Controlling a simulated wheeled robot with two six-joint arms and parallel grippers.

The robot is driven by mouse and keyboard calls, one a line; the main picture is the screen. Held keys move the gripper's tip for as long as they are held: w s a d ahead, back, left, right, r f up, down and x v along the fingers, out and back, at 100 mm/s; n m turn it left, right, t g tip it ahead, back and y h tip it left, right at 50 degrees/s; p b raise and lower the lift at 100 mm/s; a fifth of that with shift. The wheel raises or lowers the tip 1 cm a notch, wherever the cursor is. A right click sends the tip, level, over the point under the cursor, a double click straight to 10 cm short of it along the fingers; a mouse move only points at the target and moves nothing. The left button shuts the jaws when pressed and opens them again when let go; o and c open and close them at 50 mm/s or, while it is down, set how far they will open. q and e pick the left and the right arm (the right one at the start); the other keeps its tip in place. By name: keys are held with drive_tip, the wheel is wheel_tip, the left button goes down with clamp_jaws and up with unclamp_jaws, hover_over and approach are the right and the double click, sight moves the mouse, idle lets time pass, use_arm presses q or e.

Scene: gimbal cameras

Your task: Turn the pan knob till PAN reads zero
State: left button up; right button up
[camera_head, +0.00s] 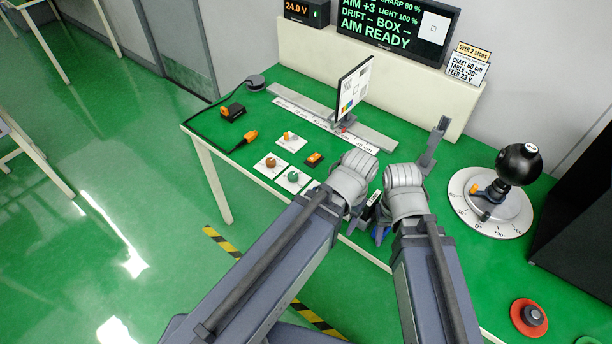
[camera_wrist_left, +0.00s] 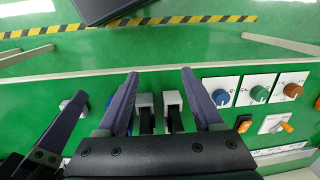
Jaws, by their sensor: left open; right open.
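Three knobs on white plates show in the left wrist view: a blue knob (camera_wrist_left: 221,97), a green knob (camera_wrist_left: 257,93) and an orange-brown knob (camera_wrist_left: 292,90). Their labels are unreadable, so I cannot tell which is pan. In the head view the brown knob (camera_head: 271,162) and green knob (camera_head: 292,177) show. The display (camera_head: 385,27) reads AIM +3 and AIM READY; no PAN line is visible. My left gripper (camera_wrist_left: 160,92) is open at the front edge, beside the blue knob, with black-and-light blocks between its fingers. My right gripper (camera_head: 408,190) is open beside it, partly hidden by its wrist.
A test chart (camera_head: 353,88) stands on a rail (camera_head: 372,133) behind the knobs. A black ball (camera_head: 519,164) sits on a round dial (camera_head: 491,205) at the right. An orange-handled switch (camera_wrist_left: 275,123) lies near the knobs.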

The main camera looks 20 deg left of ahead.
use_arm(q)
drive_tip(key=shift+o, duration=0.2)
drive_tip(key=w+a+n, duration=0.2)
drive_tip(key=w+a, duration=0.3)
drive_tip(key=a, duration=0.3)
drive_tip(key=shift+w+a+n+t+h, duration=0.15)
drive_tip(key=shift+n+t+h, duration=0.15)
drive_tip(key=shift+n+h, duration=0.1)
drive_tip(key=w+n, duration=0.1)
drive_tip(key=w, duration=0.1)
drive_tip(key=w+a+n, duration=0.1)
drive_tip(key=w+n, duration=0.1)
drive_tip(key=w, duration=0.1)
drive_tip(key=w+a+n, duration=0.1)
drive_tip(key=w+n, duration=0.1)
drive_tip(key=w, duration=0.1)
drive_tip(key=shift+w, duration=0.2)
drive_tip(key=shift+w+n, duration=0.25)
drive_tip(key=shift+n, duration=0.05)
use_arm(e)
drive_tip(key=shift+w+a+r, duration=0.1)
drive_tip(key=shift+w+a, duration=0.1)
drive_tip(key=shift+a, duration=0.15)
